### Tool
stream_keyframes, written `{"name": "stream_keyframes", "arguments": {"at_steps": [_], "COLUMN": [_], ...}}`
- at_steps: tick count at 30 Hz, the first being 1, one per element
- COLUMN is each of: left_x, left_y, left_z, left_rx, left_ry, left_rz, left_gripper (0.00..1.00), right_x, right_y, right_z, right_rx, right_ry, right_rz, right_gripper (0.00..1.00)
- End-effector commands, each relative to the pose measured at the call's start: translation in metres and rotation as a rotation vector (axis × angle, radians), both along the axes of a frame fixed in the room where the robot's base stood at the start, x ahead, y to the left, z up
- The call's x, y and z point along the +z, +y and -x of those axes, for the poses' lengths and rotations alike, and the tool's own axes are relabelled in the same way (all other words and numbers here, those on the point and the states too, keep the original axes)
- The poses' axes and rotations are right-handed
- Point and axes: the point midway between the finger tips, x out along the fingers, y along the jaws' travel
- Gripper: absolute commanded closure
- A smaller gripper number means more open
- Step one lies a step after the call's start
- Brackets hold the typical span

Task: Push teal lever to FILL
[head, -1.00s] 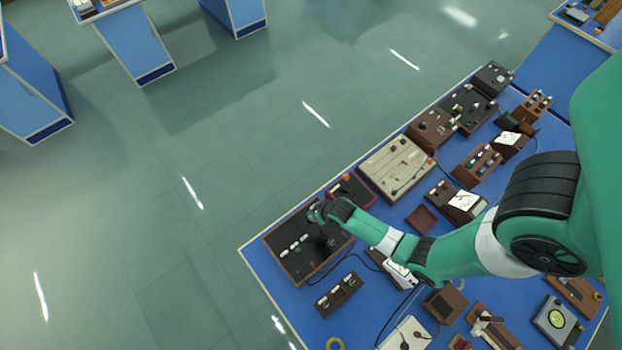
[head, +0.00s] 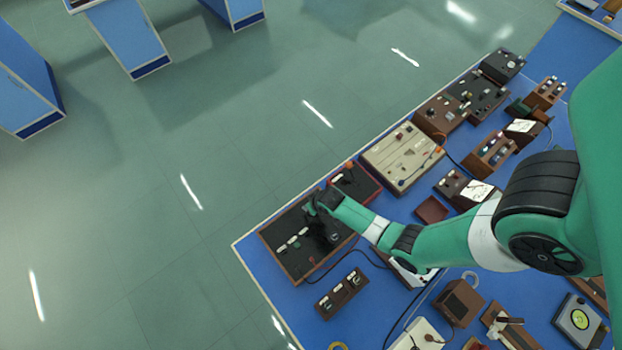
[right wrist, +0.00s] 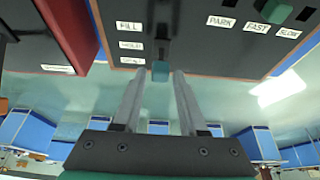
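The teal lever (right wrist: 160,71) shows in the right wrist view as a small teal block below a dark slot on a black panel (right wrist: 205,50). Beside it is a column of labels: FILL (right wrist: 129,27) at the top, HOLD (right wrist: 130,45) in the middle, and a third, hard to read, at the bottom. The lever's block is level with or just below the bottom label. My right gripper (right wrist: 159,74) has its fingers apart, one on each side of the block; contact is unclear. In the head view my right gripper (head: 314,207) is over the dark panel (head: 275,238). My left gripper is not in view.
The panel also has PARK, FAST and SLOW labels with a green knob (right wrist: 276,10). A red-edged box (head: 356,184) stands close beside the panel. A beige panel (head: 400,158) and several small devices fill the blue bench. Open floor lies beyond its edge.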

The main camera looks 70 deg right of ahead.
Motion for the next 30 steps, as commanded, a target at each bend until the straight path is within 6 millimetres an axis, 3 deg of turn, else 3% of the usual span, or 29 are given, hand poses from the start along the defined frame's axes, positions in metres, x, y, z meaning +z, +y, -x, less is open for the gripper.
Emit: {"name": "stream_keyframes", "arguments": {"at_steps": [1, 6, 22, 30], "left_x": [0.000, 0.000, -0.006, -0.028], "left_y": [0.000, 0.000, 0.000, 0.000], "left_z": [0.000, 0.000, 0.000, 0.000], "left_rx": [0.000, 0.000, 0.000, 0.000], "left_ry": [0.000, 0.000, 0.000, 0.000], "left_rz": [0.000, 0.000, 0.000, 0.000], "left_gripper": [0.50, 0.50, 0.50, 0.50], "right_x": [0.000, 0.000, -0.004, -0.011], "right_y": [0.000, 0.000, 0.005, 0.012], "right_z": [0.000, 0.000, 0.007, 0.017], "right_rx": [0.000, 0.000, 0.003, 0.005], "right_ry": [0.000, 0.000, -0.056, -0.197], "right_rz": [0.000, 0.000, 0.039, 0.136], "right_gripper": [0.70, 1.00, 1.00, 1.00]}}
